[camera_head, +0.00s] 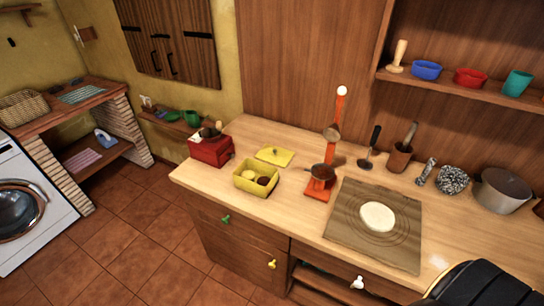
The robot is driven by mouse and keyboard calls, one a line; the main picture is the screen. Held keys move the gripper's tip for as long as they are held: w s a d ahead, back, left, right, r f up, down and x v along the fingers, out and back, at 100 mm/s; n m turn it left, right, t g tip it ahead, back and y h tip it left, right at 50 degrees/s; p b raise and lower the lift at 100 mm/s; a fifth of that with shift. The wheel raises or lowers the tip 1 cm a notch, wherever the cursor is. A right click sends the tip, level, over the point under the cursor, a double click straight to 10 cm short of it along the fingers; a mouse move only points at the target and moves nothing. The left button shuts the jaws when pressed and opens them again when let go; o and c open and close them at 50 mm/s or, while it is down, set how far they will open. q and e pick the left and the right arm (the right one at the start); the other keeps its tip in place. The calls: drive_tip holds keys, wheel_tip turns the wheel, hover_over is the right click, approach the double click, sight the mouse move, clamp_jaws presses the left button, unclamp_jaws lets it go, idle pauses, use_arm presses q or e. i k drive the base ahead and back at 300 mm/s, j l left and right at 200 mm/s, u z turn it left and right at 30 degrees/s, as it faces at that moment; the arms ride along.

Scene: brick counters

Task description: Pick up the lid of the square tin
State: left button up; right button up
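The yellow square tin (247,189) stands open on the wooden counter, left of the middle. Round pieces, yellowish and brown, show inside it. The yellow lid (283,160) lies on the counter just behind the tin, apart from it, with a small knob on top. Neither of my grippers shows in this view.
A red box-shaped grinder (207,152) stands left of the lid, and an orange scale-like stand (318,186) stands right of the tin. A wooden board (350,230) with flat dough (378,217) lies further right. A dark rounded shape fills the lower right corner.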

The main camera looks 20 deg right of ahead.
sight(270, 154)
drive_tip(key=i+j+z, duration=0.15)
drive_tip(key=z, duration=0.3)
drive_tip(key=i+j+z, duration=0.1)
drive_tip(key=z, duration=0.4)
drive_tip(key=i+j+z, duration=0.1)
drive_tip(key=j, duration=0.5)
drive_tip(key=i+j+z, duration=0.15)
drive_tip(key=j, duration=0.45)
drive_tip(key=i+j+z, duration=0.1)
drive_tip(key=j, duration=0.55)
drive_tip(key=i+j+z, duration=0.1)
drive_tip(key=i+j, duration=0.15)
drive_tip(key=j, duration=0.4)
drive_tip(key=j+z, duration=0.1)
drive_tip(key=j, duration=0.5)
drive_tip(key=i, duration=0.05)
